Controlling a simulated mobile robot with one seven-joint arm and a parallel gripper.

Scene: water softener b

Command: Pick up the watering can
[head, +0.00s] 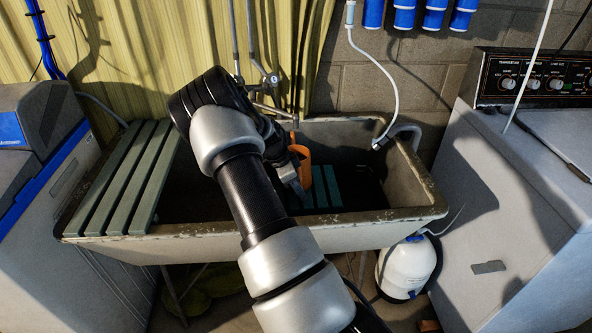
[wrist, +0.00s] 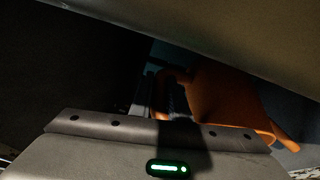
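The orange watering can (head: 302,160) is inside the stone sink, mostly hidden behind my arm and gripper in the head view. In the wrist view its orange body (wrist: 225,100) fills the right of centre, with a thin curved part (wrist: 163,80) on its left side. My gripper (head: 297,188) reaches down into the sink at the can's near left side. In the wrist view the fingers (wrist: 158,98) are dark and lie by that curved part. Shadow hides whether they are apart or closed on it, and whether they touch it.
The stone sink (head: 400,222) has high walls around the gripper. Green slats (head: 125,185) cover its left end, and a green slatted piece (head: 328,187) lies inside. A tap (head: 268,80) stands behind my arm. A washing machine (head: 520,190) stands right, and a white tank (head: 405,268) below.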

